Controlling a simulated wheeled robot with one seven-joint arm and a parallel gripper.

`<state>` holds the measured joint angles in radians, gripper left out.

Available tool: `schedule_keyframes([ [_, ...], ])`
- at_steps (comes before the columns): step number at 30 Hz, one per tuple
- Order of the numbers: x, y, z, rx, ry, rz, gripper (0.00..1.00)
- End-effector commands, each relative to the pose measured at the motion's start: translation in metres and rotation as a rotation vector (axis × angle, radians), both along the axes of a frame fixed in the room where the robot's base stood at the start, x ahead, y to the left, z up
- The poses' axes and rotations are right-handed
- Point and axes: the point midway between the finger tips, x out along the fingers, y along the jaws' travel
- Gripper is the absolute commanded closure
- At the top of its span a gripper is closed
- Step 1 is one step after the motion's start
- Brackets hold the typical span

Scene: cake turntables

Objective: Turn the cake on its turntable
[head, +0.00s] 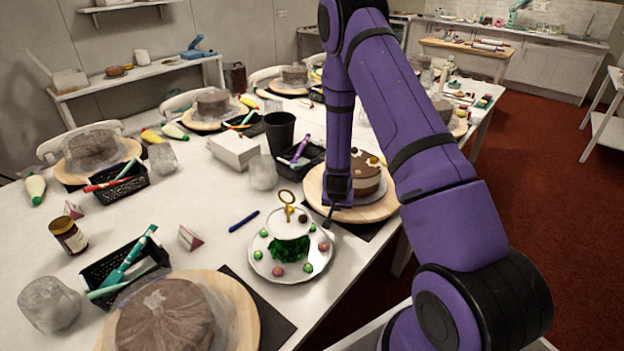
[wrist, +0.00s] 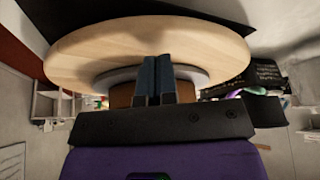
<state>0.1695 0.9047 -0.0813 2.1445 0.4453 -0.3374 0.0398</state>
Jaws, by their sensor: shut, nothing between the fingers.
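The cake (head: 372,182), brown with a pale band and light dots on top, stands on a grey board on a round wooden turntable (head: 378,212). My arm hides part of the cake in the head view. My gripper (head: 329,221) is shut and empty, pointing down at the turntable's near left edge. In the wrist view the picture is upside down: the shut fingers (wrist: 158,62) lie in front of the wooden turntable (wrist: 85,50), and a brown strip of the cake (wrist: 121,95) shows beside them. I cannot tell whether the fingers touch the wood.
A white tiered stand (head: 282,262) with green and pink balls stands just left of my gripper. A black basket (head: 297,160) and black cup (head: 279,132) stand behind. A blue pen (head: 244,221) lies on the white table. Another wrapped cake (head: 165,318) sits front left. The right table edge is close.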

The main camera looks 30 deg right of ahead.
Motion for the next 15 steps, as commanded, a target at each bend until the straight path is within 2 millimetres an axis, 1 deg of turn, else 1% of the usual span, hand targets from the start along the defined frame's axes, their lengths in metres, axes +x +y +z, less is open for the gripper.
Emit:
schedule_keyframes([
  [5, 0.0, 0.0, -0.001, 0.0, 0.0, 0.0, 1.0],
  [15, 0.0, 0.0, -0.012, 0.0, 0.0, 0.001, 1.0],
])
